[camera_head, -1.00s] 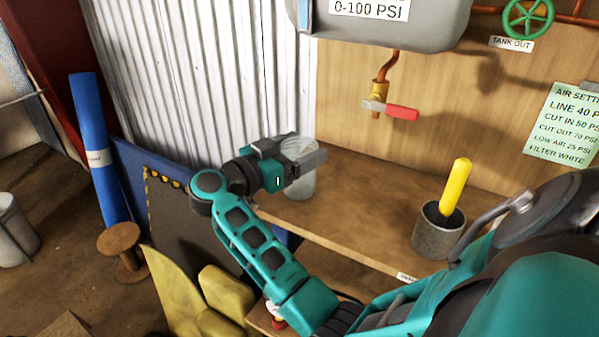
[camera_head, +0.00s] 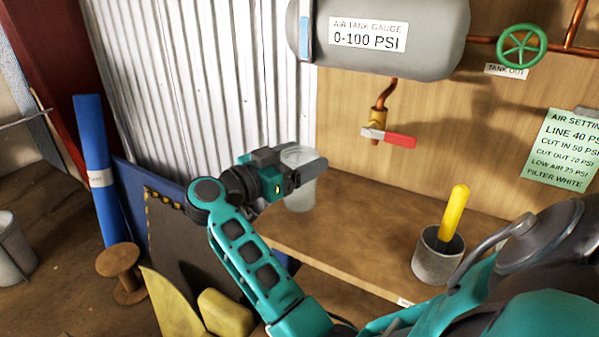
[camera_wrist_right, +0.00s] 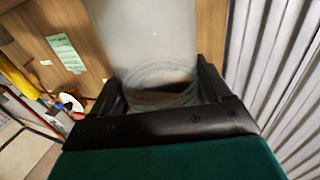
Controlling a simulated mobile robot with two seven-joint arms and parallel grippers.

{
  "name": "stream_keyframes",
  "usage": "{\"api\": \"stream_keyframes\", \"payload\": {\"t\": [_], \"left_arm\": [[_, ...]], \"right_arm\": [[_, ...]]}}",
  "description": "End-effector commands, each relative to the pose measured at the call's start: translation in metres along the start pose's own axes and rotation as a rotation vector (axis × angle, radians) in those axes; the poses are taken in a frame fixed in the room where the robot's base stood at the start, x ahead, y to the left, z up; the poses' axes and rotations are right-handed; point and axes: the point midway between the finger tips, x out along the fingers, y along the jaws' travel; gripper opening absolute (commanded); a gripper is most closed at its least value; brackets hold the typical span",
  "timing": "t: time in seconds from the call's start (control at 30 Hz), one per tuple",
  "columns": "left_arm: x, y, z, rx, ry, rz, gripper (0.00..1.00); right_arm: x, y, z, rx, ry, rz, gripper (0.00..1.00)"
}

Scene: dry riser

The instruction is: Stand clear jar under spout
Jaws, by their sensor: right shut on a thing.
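The clear jar (camera_head: 300,193) is upright at the left end of the wooden shelf, between the fingers of my right gripper (camera_head: 305,163). The right gripper is shut on the jar near its upper part. In the right wrist view the jar (camera_wrist_right: 158,80) shows between the two dark fingers. Whether its base touches the shelf I cannot tell. The spout (camera_head: 375,137) is the brass valve outlet with a red lever (camera_head: 401,141), under the grey tank, to the right of and above the jar. My left gripper is not in view.
The wooden shelf (camera_head: 350,225) is bare between the jar and a grey metal cup (camera_head: 437,258) holding a yellow-handled tool (camera_head: 455,208). The grey tank (camera_head: 400,40) hangs above. A corrugated metal wall (camera_head: 200,80) stands behind the gripper on the left.

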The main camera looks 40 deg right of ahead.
Motion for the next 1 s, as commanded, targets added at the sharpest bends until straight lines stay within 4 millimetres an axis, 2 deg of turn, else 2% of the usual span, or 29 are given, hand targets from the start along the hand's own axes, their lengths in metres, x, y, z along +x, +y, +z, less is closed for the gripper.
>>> {"api": "stream_keyframes", "payload": {"t": [0.03, 0.1, 0.2, 0.37, 0.53, 0.67, 0.87, 1.0], "left_arm": [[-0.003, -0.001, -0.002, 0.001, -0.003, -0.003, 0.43], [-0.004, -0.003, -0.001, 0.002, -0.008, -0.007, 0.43], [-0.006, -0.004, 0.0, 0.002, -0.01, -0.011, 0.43], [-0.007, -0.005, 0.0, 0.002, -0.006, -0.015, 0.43], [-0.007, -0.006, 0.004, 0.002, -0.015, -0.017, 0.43], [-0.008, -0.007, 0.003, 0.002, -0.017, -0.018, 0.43], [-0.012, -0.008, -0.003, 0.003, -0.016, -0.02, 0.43], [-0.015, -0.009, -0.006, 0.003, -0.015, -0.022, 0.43]], "right_arm": [[0.0, 0.0, -0.016, 0.008, -0.002, -0.001, 0.26], [0.0, 0.0, -0.03, 0.007, -0.002, 0.0, 0.26], [0.0, 0.0, -0.047, 0.005, -0.001, 0.0, 0.26], [0.0, 0.0, -0.063, 0.003, 0.0, 0.0, 0.26], [0.001, 0.0, -0.066, 0.002, 0.002, -0.009, 0.26], [0.003, -0.004, -0.067, 0.0, 0.004, -0.081, 0.26], [-0.007, -0.018, -0.066, -0.001, 0.006, -0.37, 0.26], [-0.033, -0.026, -0.056, -0.006, 0.009, -0.632, 0.26]]}}
